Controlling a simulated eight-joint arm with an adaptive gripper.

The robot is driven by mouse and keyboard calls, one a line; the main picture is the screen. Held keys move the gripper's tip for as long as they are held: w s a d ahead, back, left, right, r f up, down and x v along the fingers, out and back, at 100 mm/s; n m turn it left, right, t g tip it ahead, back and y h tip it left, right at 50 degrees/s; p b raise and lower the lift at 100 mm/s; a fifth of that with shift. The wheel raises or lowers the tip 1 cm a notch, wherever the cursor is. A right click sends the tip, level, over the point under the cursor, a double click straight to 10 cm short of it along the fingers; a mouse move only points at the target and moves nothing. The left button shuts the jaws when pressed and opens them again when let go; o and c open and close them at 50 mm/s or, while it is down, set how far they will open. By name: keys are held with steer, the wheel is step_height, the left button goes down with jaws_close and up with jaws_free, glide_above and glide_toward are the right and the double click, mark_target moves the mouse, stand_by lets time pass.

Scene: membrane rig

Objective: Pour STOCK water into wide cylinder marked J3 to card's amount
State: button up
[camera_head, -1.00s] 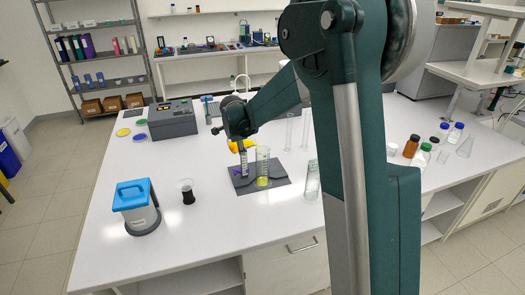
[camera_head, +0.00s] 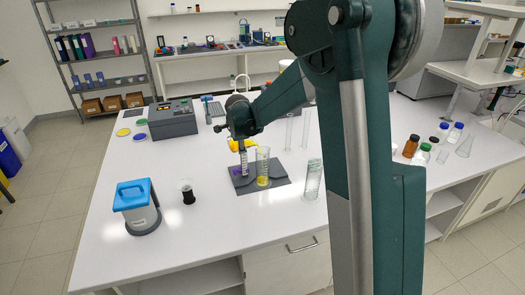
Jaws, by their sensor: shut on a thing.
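My gripper (camera_head: 241,145) is over the dark grey mat (camera_head: 275,187), shut on what looks to be a narrow clear graduated vessel (camera_head: 244,162) hanging below it. The fingers are small and partly hidden. Something purple (camera_head: 236,171) shows beside the vessel's lower part. Just right of it a clear graduated cylinder (camera_head: 263,163) stands upright on the mat with yellow liquid low inside. Another clear graduated cylinder (camera_head: 313,178) stands on the bench right of the mat. I cannot read J3, STOCK or any card amount.
A black item (camera_head: 188,193) and a blue-lidded container (camera_head: 137,205) are at left. Several bottles (camera_head: 411,146) are at right. The bench's front left is mostly clear.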

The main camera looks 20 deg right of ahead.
steer(key=shift+r, duration=0.25)
stand_by(0.4)
steer(key=shift+s+d+r+m+t+y, duration=0.2)
steer(key=shift+d+r+y, duration=0.1)
steer(key=shift+d+y, duration=0.2)
steer(key=shift+s+d+r+m+t+y, duration=0.1)
steer(key=shift+d+r+t+y, duration=0.15)
steer(key=shift+d+y, duration=0.2)
stand_by(1.1)
steer(key=shift+a, duration=0.15)
steer(key=shift+w+a+f+g+h, duration=0.15)
steer(key=shift+a+f+h, duration=0.1)
steer(key=shift+a+h, duration=0.15)
steer(key=shift+w+a+f+g+h, duration=0.15)
steer(key=shift+a+f+h, duration=0.1)
steer(key=shift+a, duration=0.2)
steer(key=shift+f+n+h, duration=0.4)
steer(key=shift+f+h, duration=0.1)
steer(key=shift+h, duration=0.1)
steer(key=shift+a+f+g+b, duration=0.15)
steer(key=shift+g+b, duration=0.1)
steer(key=shift+b, duration=0.15)
steer(key=shift+f+n+h+b, duration=0.3)
steer(key=shift+f+h+b, duration=0.4)
steer(key=shift+h+b, duration=0.2)
steer(key=shift+r+h, duration=0.1)
steer(key=shift+h, duration=0.2)
